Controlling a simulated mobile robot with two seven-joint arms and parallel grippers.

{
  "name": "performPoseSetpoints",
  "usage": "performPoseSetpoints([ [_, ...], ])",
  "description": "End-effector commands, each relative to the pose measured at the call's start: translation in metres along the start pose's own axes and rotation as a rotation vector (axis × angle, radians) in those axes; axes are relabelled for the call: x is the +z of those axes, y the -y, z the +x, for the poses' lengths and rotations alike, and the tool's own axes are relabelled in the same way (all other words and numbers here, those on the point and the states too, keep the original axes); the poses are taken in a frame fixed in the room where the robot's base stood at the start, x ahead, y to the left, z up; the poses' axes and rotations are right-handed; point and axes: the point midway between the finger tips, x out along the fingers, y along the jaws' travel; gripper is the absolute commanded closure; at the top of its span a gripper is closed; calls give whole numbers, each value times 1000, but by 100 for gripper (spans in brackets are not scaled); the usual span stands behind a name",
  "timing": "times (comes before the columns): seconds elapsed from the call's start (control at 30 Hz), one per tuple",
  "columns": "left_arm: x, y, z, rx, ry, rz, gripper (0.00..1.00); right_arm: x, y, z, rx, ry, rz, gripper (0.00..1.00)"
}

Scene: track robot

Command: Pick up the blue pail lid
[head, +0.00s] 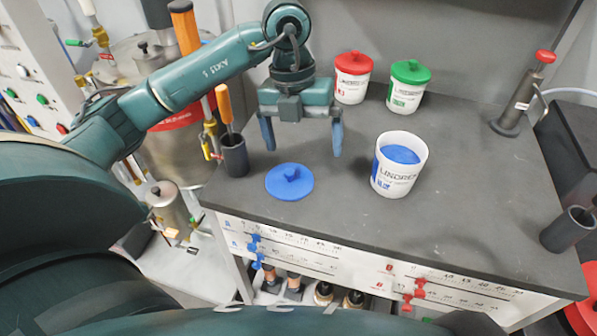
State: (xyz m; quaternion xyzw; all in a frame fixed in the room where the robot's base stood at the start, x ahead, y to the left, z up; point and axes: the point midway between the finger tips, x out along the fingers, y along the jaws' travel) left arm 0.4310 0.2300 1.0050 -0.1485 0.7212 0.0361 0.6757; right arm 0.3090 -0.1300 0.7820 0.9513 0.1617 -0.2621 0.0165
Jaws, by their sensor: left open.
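The blue pail lid (289,182) lies flat on the grey bench top, its small raised handle facing up. The white pail (399,166) stands upright to its right, uncovered, with blue contents showing inside. My left gripper (302,147) points down above and behind the lid. Its two blue fingers are wide apart, with nothing between them. It looks clear of the lid, though the exact height is hard to judge. My right gripper is not in view.
A pail with a red lid (352,77) and one with a green lid (407,85) stand at the back. A dark cup (234,155) holding an orange-handled tool is left of the lid. The bench's right half is mostly clear.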

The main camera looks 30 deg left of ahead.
Motion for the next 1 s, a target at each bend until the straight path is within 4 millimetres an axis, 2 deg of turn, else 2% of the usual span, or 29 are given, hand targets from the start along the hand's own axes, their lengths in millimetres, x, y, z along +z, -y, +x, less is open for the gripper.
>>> performPoseSetpoints([
  [0.07, 11, -20, -15, 87, 58, -61, 0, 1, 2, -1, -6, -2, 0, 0],
  [0.17, 16, -32, -19, 141, 87, -101, 0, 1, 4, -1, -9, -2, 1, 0],
  [0.5, 20, -42, 37, 149, 89, -107, 0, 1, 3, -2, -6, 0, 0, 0],
  [0.77, 22, -44, 58, 147, 89, -105, 0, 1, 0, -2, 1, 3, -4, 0],
  [1.0, 24, -47, 93, 147, 88, -105, 0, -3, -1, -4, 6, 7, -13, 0],
])
